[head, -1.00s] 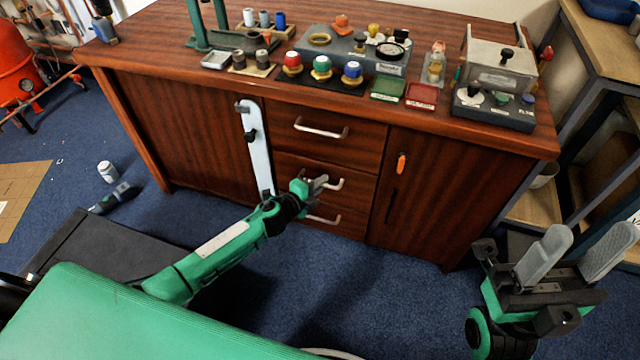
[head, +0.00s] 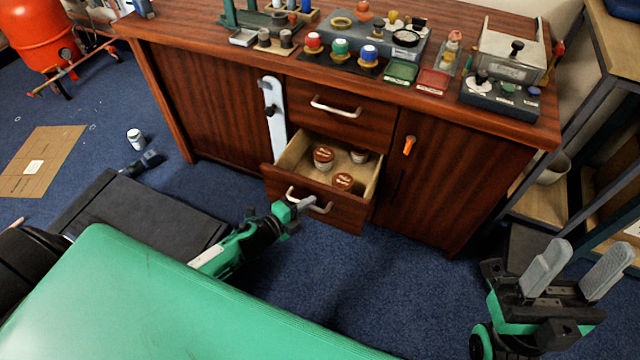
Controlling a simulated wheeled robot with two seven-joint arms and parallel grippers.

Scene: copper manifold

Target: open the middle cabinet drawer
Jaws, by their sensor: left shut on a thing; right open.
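The middle drawer (head: 345,212) of the wooden cabinet (head: 455,180) stands well open. Its light wooden inside shows several round, brown-lidded containers (head: 323,157). My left gripper (head: 303,205) is shut on the drawer's metal handle (head: 320,209), in front of the drawer face. The top drawer (head: 345,118) above is closed, with a bare handle. The bottom drawer is hidden behind the open one. My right gripper (head: 578,268) is open and empty at the lower right, well away from the cabinet.
The cabinet top carries several tools, colored knobs and trays (head: 403,72). A pale upright bar (head: 274,112) is left of the drawers. A metal-framed shelf (head: 590,120) stands at the right. Blue carpet (head: 375,275) before the drawer is clear.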

